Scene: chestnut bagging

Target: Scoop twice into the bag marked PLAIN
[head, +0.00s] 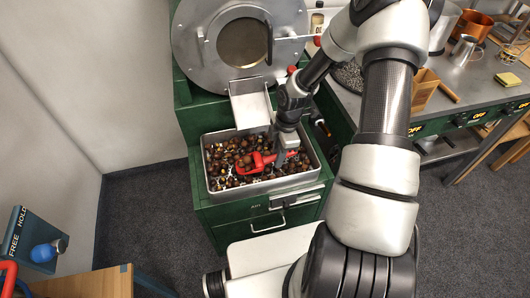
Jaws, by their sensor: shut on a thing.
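A red scoop (257,163) lies in a metal tray (316,158) filled with brown chestnuts. Its red body is low among the chestnuts, near the middle of the tray. My gripper (286,148) reaches down over the right part of the tray and is shut on the scoop. My arm partly hides the tray's right side. How much the scoop holds is too small to tell. I see no bag marked PLAIN in this view.
A round metal drum (200,50) with a chute (250,106) stands behind the tray on a green cabinet (203,208). A grey counter (435,98) with pots is at the right.

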